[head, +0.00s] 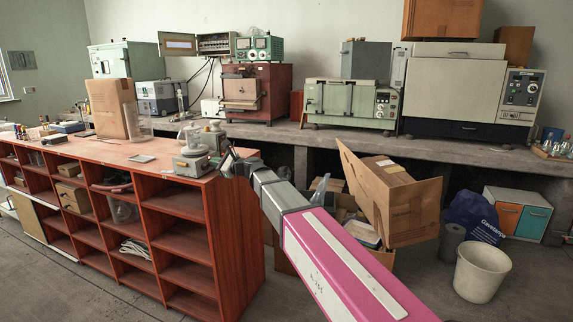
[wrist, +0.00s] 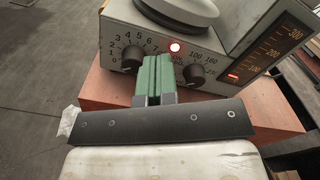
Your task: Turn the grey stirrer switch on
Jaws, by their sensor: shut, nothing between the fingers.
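The grey stirrer (head: 192,164) stands at the near right end of the red shelf unit's top. In the wrist view, the stirrer (wrist: 195,40) shows a round plate on top, a left knob (wrist: 131,57), a right knob (wrist: 194,73) and a glowing red light (wrist: 175,47) between them. My gripper (head: 229,163) is at the stirrer's right side in the head view. In the wrist view its green fingers (wrist: 156,62) are together and empty, in front of the panel between the knobs. They cover part of the panel; I cannot pick out the switch or tell whether they touch.
A second grey device (head: 213,138) stands just behind the stirrer. A cardboard box (head: 108,106) is farther left on the red shelf unit (head: 232,225). An open carton (head: 405,208) and a white bucket (head: 482,271) are on the floor at right.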

